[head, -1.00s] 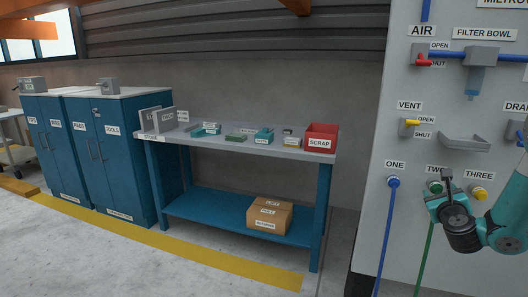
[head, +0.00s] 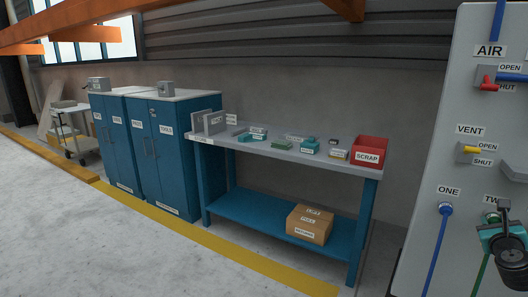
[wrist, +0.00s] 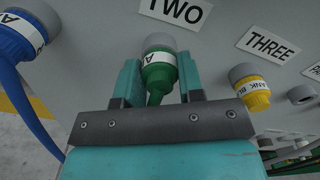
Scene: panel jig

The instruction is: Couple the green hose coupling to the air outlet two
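The green hose coupling (wrist: 160,72) is at the grey air outlet two (wrist: 160,42), under the TWO label, in the wrist view. It is in line with the outlet and its upper end meets it; how deep it sits I cannot tell. My gripper (wrist: 161,80) has one finger on each side of the coupling, against its sides, and is shut on it. In the head view my gripper (head: 494,222) is at the right edge and mostly hides the coupling. The green hose (head: 482,272) hangs down below.
Outlet one holds a blue coupling (head: 445,209) with a blue hose, left of my gripper. A yellow blank plug (wrist: 252,90) is at outlet three, close on the right. A workbench (head: 290,150) with a red scrap bin (head: 370,151) stands left of the panel. The floor in front is clear.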

